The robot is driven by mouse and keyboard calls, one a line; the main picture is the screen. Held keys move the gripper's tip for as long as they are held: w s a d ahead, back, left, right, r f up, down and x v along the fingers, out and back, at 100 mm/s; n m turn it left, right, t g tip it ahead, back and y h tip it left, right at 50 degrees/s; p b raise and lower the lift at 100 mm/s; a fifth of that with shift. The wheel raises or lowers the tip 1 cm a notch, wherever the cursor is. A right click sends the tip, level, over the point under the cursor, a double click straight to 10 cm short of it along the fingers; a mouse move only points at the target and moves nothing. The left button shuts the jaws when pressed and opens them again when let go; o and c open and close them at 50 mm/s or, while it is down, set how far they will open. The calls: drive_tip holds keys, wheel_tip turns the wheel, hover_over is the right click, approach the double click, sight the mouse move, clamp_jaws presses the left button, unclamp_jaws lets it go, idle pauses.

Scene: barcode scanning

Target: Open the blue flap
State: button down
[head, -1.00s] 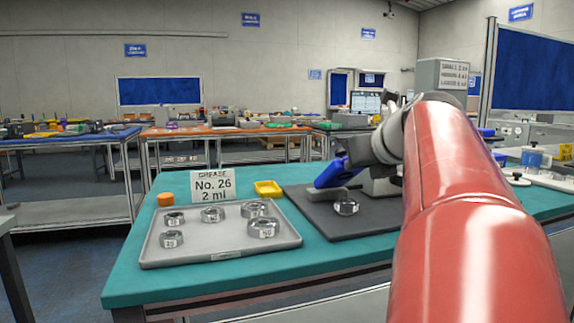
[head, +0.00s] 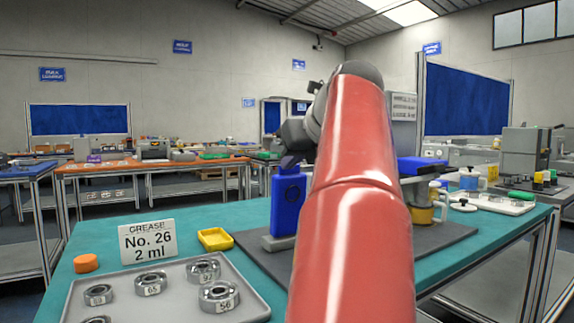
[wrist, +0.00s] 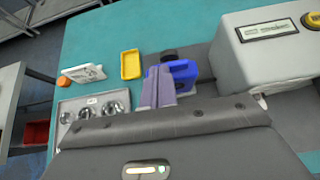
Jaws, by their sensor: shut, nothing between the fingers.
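An upright blue piece, which looks like the blue flap (head: 287,205), stands on a low grey base on the dark mat in the head view. In the wrist view the blue flap (wrist: 183,72) shows beyond and right of my fingers, with a black round part behind it. My gripper (wrist: 158,82) is shut and empty, its fingers close beside the blue piece; I cannot tell whether they touch. In the head view my red arm hides much of the mat and the machine.
A yellow tray (head: 215,239) and a grease sign (head: 148,243) stand left of the mat. A grey tray (head: 250,306) holds several metal rings. A grey machine (wrist: 265,45) stands close on the right. A blue plate (head: 421,164) shows right of my arm.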

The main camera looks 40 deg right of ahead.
drive_tip(key=shift+w+d+r, duration=0.15)
drive_tip(key=shift+w, duration=0.45)
drive_tip(key=v, duration=0.7)
drive_tip(key=shift+s+r, duration=0.2)
drive_tip(key=shift+s, duration=0.1)
